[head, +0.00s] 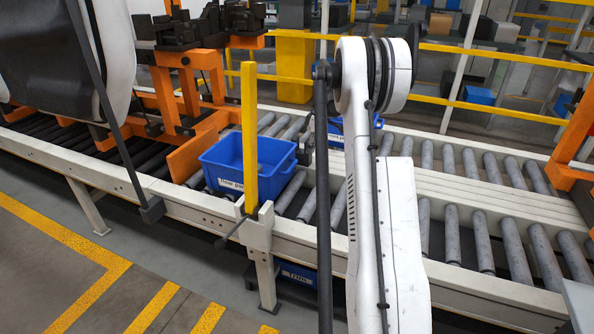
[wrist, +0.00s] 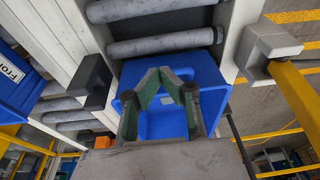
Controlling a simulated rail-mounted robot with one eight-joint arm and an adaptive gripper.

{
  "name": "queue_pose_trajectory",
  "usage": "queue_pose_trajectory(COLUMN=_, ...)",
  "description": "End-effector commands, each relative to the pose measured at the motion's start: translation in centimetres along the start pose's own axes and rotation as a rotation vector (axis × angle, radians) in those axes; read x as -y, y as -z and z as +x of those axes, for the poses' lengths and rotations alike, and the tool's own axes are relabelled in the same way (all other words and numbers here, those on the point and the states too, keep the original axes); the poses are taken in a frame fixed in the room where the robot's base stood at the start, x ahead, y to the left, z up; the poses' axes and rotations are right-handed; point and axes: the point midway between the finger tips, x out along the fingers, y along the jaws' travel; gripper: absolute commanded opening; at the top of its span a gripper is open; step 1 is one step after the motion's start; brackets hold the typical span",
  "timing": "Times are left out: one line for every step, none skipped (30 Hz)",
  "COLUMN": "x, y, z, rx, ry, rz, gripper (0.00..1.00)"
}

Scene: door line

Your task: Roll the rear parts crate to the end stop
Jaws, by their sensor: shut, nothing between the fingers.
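A blue crate behind my arm in the head view (head: 376,123) sits on the rear roller lane, mostly hidden by my arm. In the wrist view a blue crate (wrist: 208,72) fills the middle, below the rollers. My gripper (wrist: 164,70) is shut and empty, its green-padded fingers over that crate; I cannot tell whether they touch it. The gripper is not clearly visible in the head view. I cannot tell which part is the end stop.
A yellow upright post (head: 249,130) stands at the front rail beside the front crate. Orange fixtures (head: 190,85) stand over the line at left. Bare rollers (head: 480,235) extend to the right.

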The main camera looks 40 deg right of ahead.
Motion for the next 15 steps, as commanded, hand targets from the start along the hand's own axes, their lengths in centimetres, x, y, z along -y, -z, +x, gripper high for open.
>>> queue_pose_trajectory(x=0.2, y=-0.9, z=-0.1, rx=-0.023, ry=-0.005, rz=0.002, gripper=0.00)
queue_pose_trajectory(x=0.3, y=-1.2, z=-0.1, rx=-0.033, ry=-0.008, rz=0.002, gripper=0.00)
queue_pose_trajectory(x=0.3, y=-1.5, z=-0.1, rx=-0.045, ry=-0.011, rz=0.002, gripper=0.00)
queue_pose_trajectory(x=0.4, y=-1.7, z=-0.1, rx=-0.051, ry=-0.013, rz=0.002, gripper=0.00)
queue_pose_trajectory(x=0.4, y=-1.8, z=0.0, rx=-0.055, ry=-0.014, rz=0.001, gripper=0.00)
queue_pose_trajectory(x=0.4, y=-1.8, z=0.1, rx=-0.057, ry=-0.014, rz=0.000, gripper=0.00)
queue_pose_trajectory(x=0.4, y=-1.8, z=0.3, rx=-0.058, ry=-0.014, rz=0.000, gripper=0.00)
queue_pose_trajectory(x=0.4, y=-1.8, z=0.6, rx=-0.057, ry=-0.014, rz=0.000, gripper=0.00)
queue_pose_trajectory(x=0.4, y=-1.7, z=1.1, rx=-0.057, ry=-0.014, rz=0.000, gripper=0.00)
queue_pose_trajectory(x=0.4, y=-1.7, z=1.5, rx=-0.057, ry=-0.014, rz=0.000, gripper=0.00)
queue_pose_trajectory(x=0.4, y=-1.6, z=1.9, rx=-0.057, ry=-0.014, rz=0.000, gripper=0.00)
queue_pose_trajectory(x=0.4, y=-1.6, z=2.6, rx=-0.056, ry=-0.014, rz=0.000, gripper=0.00)
queue_pose_trajectory(x=0.3, y=-1.6, z=3.1, rx=-0.056, ry=-0.013, rz=-0.001, gripper=0.00)
queue_pose_trajectory(x=0.3, y=-1.5, z=3.7, rx=-0.056, ry=-0.013, rz=-0.001, gripper=0.00)
queue_pose_trajectory(x=0.3, y=-1.5, z=4.5, rx=-0.056, ry=-0.013, rz=-0.001, gripper=0.00)
